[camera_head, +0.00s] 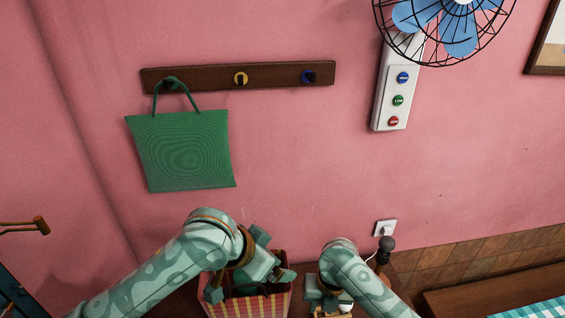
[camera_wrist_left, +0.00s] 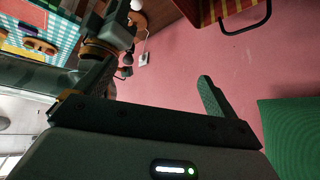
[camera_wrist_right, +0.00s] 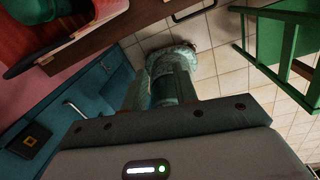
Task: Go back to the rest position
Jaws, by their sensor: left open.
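My left gripper (camera_head: 250,284) is above or at the red-and-yellow striped basket (camera_head: 275,306) at the bottom of the head view. Its two fingers stand wide apart in the left wrist view (camera_wrist_left: 150,92), with nothing between them. My right gripper (camera_head: 326,296) is low in the head view, to the right of the basket. In the right wrist view its fingers (camera_wrist_right: 160,92) show with a teal shape between or behind them; I cannot tell how far apart they are or whether they touch it.
A green bag (camera_head: 182,150) hangs from the left hook of the wall rack (camera_head: 205,76). A fan (camera_head: 440,25) with a button panel (camera_head: 391,100) is at the upper right. A wall socket (camera_head: 385,229) is below it. A green wooden frame (camera_wrist_right: 285,45) shows in the right wrist view.

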